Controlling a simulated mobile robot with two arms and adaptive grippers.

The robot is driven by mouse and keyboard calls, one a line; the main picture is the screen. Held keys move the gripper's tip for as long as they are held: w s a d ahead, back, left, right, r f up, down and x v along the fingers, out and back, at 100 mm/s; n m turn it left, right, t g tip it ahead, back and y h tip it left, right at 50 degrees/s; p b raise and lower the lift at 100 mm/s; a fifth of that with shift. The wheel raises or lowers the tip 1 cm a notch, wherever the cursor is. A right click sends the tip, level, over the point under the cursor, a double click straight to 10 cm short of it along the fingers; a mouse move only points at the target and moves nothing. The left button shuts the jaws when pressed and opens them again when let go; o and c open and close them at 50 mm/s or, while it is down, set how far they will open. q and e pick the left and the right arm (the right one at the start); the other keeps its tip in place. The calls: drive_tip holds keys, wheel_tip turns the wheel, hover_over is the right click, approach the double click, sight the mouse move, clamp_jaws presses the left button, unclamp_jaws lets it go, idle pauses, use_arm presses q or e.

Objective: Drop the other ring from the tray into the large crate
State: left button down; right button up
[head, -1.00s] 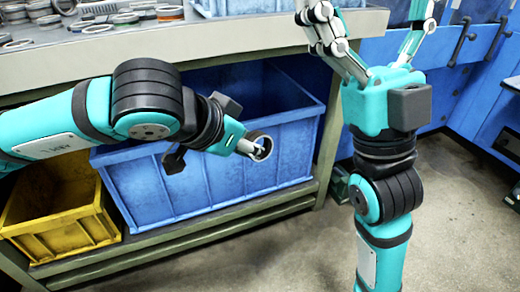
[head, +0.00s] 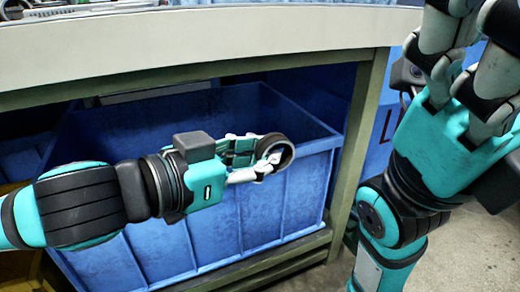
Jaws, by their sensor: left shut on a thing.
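My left gripper (head: 268,158) is shut on a dark-rimmed ring (head: 289,154) with a pale inside, held on edge at its fingertips. The large blue crate (head: 285,205) stands under the table. The ring and gripper overlap the crate's opening and its front rim in the head view; the exact height of the ring above the rim is hard to tell. My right gripper (head: 475,35) is at the upper right, its fingers pointing up and spread apart, with the tips cut off by the picture's top edge. I see nothing in it.
The table's pale front edge (head: 200,48) runs just above the crate, with a green leg (head: 359,140) to the crate's right. Tray items show only as a sliver at the top left. A yellow bin (head: 18,268) is partly visible at the lower left.

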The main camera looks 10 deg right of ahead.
use_arm(q)
drive_tip(key=shift+w+a, duration=0.2)
drive_tip(key=shift+w, duration=0.4)
drive_tip(key=w+a+p, duration=0.2)
drive_tip(key=w+p, duration=0.1)
drive_tip(key=w, duration=0.5)
drive_tip(key=w+a+p, duration=0.3)
drive_tip(key=w+p, duration=0.1)
drive_tip(key=w, duration=0.5)
drive_tip(key=shift+w+a, duration=0.15)
drive_tip(key=shift+a, duration=0.15)
